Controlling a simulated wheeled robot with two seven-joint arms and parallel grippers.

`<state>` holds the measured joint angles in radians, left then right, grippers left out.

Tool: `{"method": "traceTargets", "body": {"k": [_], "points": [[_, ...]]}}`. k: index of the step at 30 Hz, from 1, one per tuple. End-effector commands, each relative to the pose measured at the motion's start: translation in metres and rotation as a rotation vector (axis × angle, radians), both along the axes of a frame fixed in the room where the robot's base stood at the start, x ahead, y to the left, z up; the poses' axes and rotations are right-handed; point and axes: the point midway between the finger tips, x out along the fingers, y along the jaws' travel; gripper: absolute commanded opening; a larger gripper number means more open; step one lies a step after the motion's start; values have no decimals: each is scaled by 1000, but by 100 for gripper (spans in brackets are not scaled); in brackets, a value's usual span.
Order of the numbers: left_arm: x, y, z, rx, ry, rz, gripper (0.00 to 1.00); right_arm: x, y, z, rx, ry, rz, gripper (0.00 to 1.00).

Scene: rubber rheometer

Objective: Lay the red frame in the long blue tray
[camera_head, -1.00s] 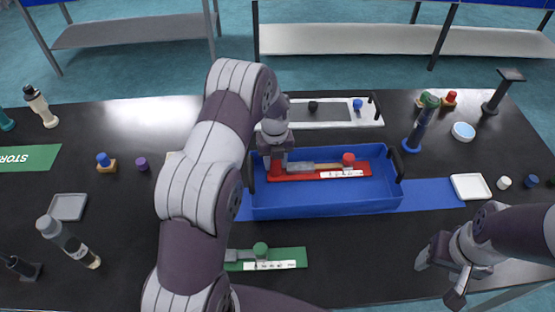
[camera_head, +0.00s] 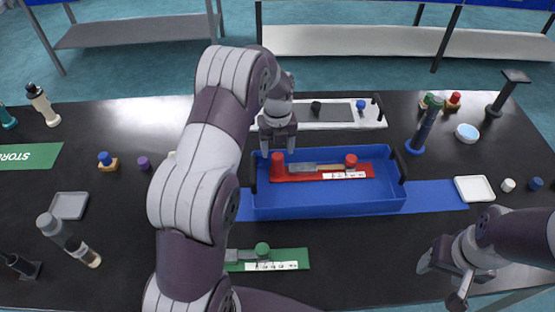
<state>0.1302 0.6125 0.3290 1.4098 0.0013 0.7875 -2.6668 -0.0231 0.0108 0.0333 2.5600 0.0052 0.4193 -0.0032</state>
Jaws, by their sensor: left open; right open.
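The red frame (camera_head: 305,177) lies inside the long blue tray (camera_head: 330,208), toward its back wall. It carries a red knob at each end, a grey and brown piece between them and a white label on its front edge. My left gripper (camera_head: 278,148) is open and empty above the back left of the tray, just behind and above the frame's left knob, apart from it. My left arm crosses the table in front of the tray's left side. My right gripper (camera_head: 448,283) is open and empty at the front right of the table.
A green frame (camera_head: 290,256) lies in front of the tray, partly hidden by my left arm. A white tray (camera_head: 345,116) stands behind. A blue-based column (camera_head: 421,133) and a small white tray (camera_head: 474,189) stand to the right.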

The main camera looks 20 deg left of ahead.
Motion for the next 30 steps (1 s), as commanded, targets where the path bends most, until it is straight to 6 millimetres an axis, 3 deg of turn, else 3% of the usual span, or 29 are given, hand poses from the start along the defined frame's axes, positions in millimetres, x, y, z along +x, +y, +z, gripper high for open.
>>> {"method": "traceTargets", "body": {"k": [6,11,14,21,24,27,30], "points": [[0,0,46,0,-2,0,63,0,0,-6,0,0,0,63],[-7,-4,61,0,-4,89,63,0,0,-7,0,0,0,63],[-30,-16,68,-4,-17,406,63,0,0,-6,0,0,0,63],[-135,-52,75,-70,-60,1644,63,0,0,-6,0,0,0,63],[-174,-59,73,-110,-59,2060,63,0,0,-6,0,0,0,63],[-202,-64,70,-139,-50,2337,63,0,0,-6,0,0,0,63],[-215,-65,68,-154,-43,2477,63,0,0,-7,0,0,0,63]]}}
